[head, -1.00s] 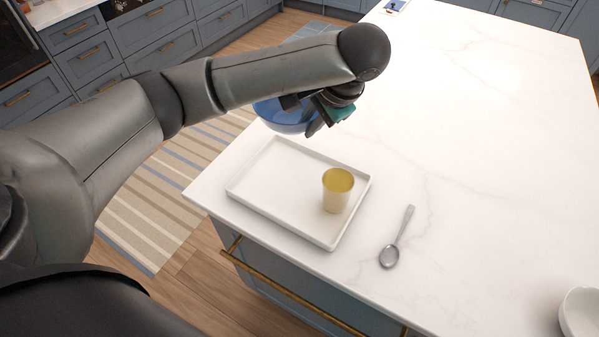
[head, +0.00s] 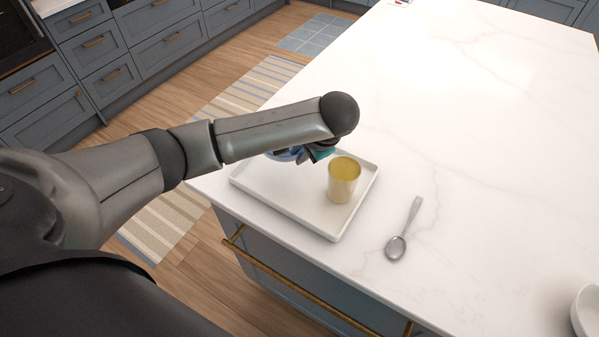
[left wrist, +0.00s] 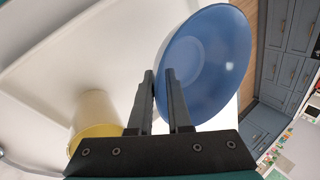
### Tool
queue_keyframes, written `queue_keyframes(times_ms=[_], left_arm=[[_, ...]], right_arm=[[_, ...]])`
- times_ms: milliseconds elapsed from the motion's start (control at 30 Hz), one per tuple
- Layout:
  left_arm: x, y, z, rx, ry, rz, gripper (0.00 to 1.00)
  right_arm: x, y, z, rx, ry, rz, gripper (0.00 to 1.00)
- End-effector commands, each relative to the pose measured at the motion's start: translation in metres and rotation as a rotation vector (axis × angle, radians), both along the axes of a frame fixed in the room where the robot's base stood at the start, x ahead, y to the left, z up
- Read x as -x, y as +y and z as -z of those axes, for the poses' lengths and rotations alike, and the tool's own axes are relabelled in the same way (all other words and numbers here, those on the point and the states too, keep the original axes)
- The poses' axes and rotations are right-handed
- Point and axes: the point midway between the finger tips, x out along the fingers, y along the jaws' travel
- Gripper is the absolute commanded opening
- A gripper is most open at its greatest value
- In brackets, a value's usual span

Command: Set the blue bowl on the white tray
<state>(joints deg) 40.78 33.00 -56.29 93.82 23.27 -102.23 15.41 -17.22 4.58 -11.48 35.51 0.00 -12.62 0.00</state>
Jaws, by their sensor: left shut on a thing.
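The blue bowl (left wrist: 205,60) is held at its rim between the fingers of my left gripper (left wrist: 160,80), which is shut on it. In the head view the blue bowl (head: 283,155) shows only as a sliver; my left arm and gripper (head: 312,153) hide most of it. It is over the far left part of the white tray (head: 280,200). Whether it touches the tray is hidden. The tray lies on the counter near its edge. The left wrist view also shows the tray (left wrist: 70,60) beside the bowl. My right gripper is not in view.
A yellow cup (head: 343,180) stands on the right part of the tray, close to my left gripper. A spoon (head: 404,228) lies right of the tray. A white bowl (head: 586,312) is at the lower right edge. The rest of the marble counter (head: 460,120) is mostly clear.

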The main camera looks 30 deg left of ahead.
Motion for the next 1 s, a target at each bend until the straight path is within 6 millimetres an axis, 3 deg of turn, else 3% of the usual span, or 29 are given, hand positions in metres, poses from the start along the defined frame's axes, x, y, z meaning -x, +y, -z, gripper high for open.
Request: queue_keyframes(times_ms=[500, 900, 933, 1000], left_arm=[[-0.001, 0.0, 0.058, -0.001, -0.002, 0.001, 0.0], [-0.001, 0.0, 0.062, 0.0, -0.002, 0.0, 0.0], [0.0, 0.0, 0.062, 0.0, -0.001, 0.0, 0.19], [0.0, 0.0, 0.062, 0.0, -0.001, 0.0, 0.27]], right_arm=[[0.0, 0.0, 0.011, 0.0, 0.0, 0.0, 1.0], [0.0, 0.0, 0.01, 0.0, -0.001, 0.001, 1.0], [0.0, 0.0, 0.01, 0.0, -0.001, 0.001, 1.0], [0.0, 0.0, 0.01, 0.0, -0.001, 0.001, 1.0]])
